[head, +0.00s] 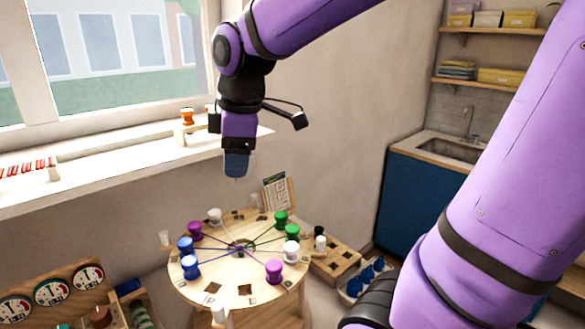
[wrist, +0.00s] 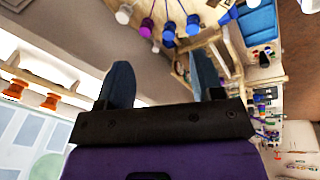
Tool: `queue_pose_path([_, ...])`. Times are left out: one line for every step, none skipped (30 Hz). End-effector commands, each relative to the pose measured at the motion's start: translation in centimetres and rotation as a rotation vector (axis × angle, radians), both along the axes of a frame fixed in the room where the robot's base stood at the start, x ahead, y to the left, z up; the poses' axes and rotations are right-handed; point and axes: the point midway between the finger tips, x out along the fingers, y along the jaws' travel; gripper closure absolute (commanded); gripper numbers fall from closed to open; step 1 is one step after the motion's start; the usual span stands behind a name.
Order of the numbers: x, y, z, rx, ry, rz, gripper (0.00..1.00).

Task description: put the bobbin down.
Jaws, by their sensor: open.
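My gripper (head: 236,172) hangs above the back of a round wooden board (head: 222,290), with its fingers pointing down. In the wrist view my gripper (wrist: 162,80) has two dark blue fingers spread apart with nothing between them. Bobbins stand around the board: purple (head: 195,231), white (head: 214,216), two blue (head: 185,245) (head: 190,267), two green (head: 281,219) (head: 291,232), another white (head: 291,251) and magenta (head: 273,272). Threads run from several of them to the board's centre. All are clear of my gripper. I cannot tell which bobbin the task means.
A windowsill (head: 100,178) runs behind, with an orange bobbin (head: 187,116) on a small stand. A wooden block with square holes (head: 338,262) stands right of the board. A panel with dials (head: 52,292) is at lower left. Open air surrounds my gripper.

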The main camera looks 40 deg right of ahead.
Motion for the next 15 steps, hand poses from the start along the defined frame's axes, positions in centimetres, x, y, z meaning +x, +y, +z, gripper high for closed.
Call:
queue_pose_path([-1.6,-0.4,0.6,0.026,-0.027,-0.1,0.39])
queue_pose_path([-2.5,-0.5,0.8,0.045,-0.039,-0.167,0.39])
queue_pose_path([-3.7,-0.8,1.0,0.071,-0.056,-0.256,0.39])
queue_pose_path([-4.6,-0.9,1.2,0.09,-0.068,-0.323,0.39])
queue_pose_path([-5.4,-1.1,1.3,0.112,-0.081,-0.389,0.39])
queue_pose_path([-6.6,-1.3,1.4,0.141,-0.096,-0.475,0.39])
queue_pose_path([-7.3,-1.4,1.4,0.162,-0.108,-0.537,0.39])
queue_pose_path([-8.1,-1.5,1.4,0.184,-0.118,-0.596,0.39])
queue_pose_path([-9.0,-1.7,1.4,0.212,-0.132,-0.67,0.39])
queue_pose_path([-9.7,-1.8,1.4,0.231,-0.14,-0.722,0.39])
queue_pose_path([-10.2,-1.8,1.3,0.25,-0.147,-0.769,0.39])
queue_pose_path([-10.9,-1.9,1.2,0.273,-0.158,-0.824,0.39])
queue_pose_path([-11.3,-2.0,1.2,0.289,-0.163,-0.861,0.39])
queue_pose_path([-11.7,-2.0,1.1,0.302,-0.168,-0.893,0.39])
queue_pose_path([-12.1,-2.1,1.1,0.317,-0.173,-0.927,0.39])
